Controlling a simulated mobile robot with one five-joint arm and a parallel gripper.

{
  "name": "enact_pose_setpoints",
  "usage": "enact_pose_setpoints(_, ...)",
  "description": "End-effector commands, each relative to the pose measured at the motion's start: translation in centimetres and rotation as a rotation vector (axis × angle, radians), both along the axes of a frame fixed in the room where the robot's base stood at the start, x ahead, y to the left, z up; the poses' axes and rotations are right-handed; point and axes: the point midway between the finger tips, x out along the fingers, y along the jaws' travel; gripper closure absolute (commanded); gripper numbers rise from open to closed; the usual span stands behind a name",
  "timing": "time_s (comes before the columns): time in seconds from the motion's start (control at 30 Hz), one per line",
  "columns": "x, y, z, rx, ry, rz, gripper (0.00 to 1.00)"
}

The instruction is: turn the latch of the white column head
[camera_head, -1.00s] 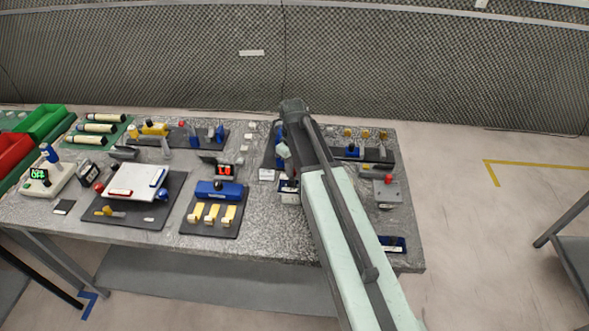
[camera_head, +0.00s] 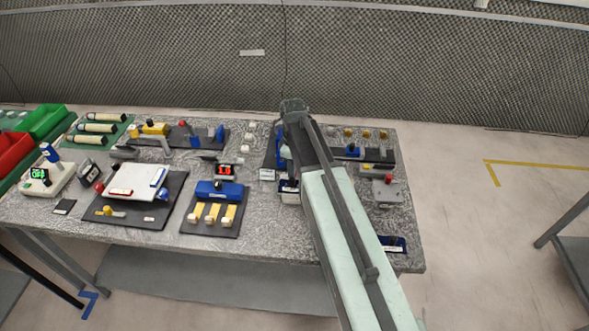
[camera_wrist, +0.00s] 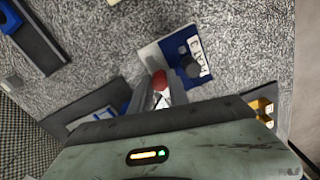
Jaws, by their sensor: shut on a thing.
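My gripper (camera_wrist: 161,97) shows in the wrist view, its fingers closed around a small piece with a rounded red end (camera_wrist: 159,80). I take this piece to be the latch. A whitish part shows between the fingers below it and may be the white column head, but the fingers hide most of it. How far the latch is turned cannot be told. In the head view my arm reaches over the right part of the grey bench (camera_head: 268,233) and covers the gripper and the latch.
In the wrist view a blue-and-white plate with a dark knob (camera_wrist: 188,64) lies close beside the gripper. In the head view a dark board with a blue block (camera_head: 228,188) is left of my arm. A grey box with a red button (camera_head: 385,193) is right of it.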

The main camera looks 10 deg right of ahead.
Motion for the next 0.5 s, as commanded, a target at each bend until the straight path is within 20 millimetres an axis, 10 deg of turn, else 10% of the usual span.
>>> enact_pose_setpoints(0.2, -0.26, 0.11, -0.06, 0.002, 0.007, 0.001, 1.00)
enact_pose_setpoints(0.23, -0.26, 0.11, -0.06, 0.003, 0.008, 0.001, 0.73)
enact_pose_setpoints(0.3, -0.24, 0.09, -0.06, 0.003, 0.006, 0.000, 0.57)
enact_pose_setpoints(0.5, -0.15, 0.03, -0.04, 0.001, 0.004, -0.001, 0.57)
